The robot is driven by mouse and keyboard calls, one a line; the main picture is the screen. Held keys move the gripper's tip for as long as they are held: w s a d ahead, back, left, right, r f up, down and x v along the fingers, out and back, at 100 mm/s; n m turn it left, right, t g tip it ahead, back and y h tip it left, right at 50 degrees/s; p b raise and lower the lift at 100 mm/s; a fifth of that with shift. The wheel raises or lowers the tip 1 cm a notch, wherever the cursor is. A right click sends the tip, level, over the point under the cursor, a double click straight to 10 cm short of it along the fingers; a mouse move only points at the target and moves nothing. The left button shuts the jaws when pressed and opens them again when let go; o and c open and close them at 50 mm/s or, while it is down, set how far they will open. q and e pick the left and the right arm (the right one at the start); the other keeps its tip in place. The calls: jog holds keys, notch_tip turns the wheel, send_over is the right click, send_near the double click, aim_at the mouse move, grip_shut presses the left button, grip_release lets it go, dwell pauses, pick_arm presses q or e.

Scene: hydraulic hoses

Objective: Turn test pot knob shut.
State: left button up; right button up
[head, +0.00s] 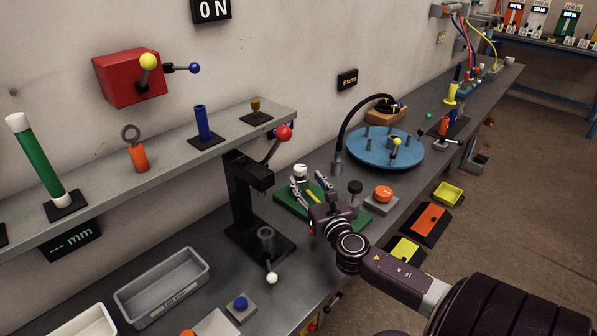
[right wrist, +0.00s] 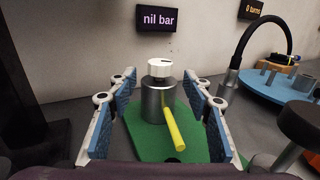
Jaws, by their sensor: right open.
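The test pot (right wrist: 155,105) is a grey metal cylinder standing on a green board (right wrist: 136,140). Its white knob (right wrist: 159,67) sits on top with a short dark mark on its face, and it also shows in the head view (head: 300,170). A yellow lever (right wrist: 173,125) slants down from the pot's front. My right gripper (right wrist: 160,85) is open, with one blue-padded finger on each side of the pot and gaps between. The fingertips are near the pot and touch neither it nor the knob. It also shows in the head view (head: 309,187). My left gripper is out of view.
A display (right wrist: 157,18) reads "nil bar". A black knob (head: 355,187) and an orange button (head: 383,193) stand right of the pot. A black press (head: 250,200) with a red-balled lever stands left. A blue turntable (head: 378,150) lies behind to the right.

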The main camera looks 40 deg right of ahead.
aim_at(302, 174)
jog(key=x, duration=0.4)
jog(key=shift+w+d, duration=0.15)
jog(key=shift+w, duration=0.2)
jog(key=shift+w+d, duration=0.2)
jog(key=shift+w, duration=0.4)
jog(key=c, duration=1.2)
jog(key=shift+w+r+m+g+h+p, duration=0.1)
jog(key=shift+r+m+g+h+p, duration=0.15)
jog(key=shift+m+g+h+p, duration=0.75)
jog(key=m+h, duration=0.1)
jog(key=h, duration=0.1)
jog(key=shift+m+g+h+p, duration=0.3)
jog(key=shift+g+h+p, duration=0.1)
jog(key=m+g+h, duration=0.2)
jog(key=shift+f+g+h, duration=0.2)
jog(key=shift+g+h, duration=0.1)
jog(key=shift+g, duration=0.1)
jog(key=shift+m+g+h+b, duration=0.85)
jog(key=shift+m+g+h, duration=0.25)
jog(key=shift+m+g, duration=0.6)
jog(key=shift+d+r+g, duration=0.1)
jog(key=shift+g, duration=0.2)
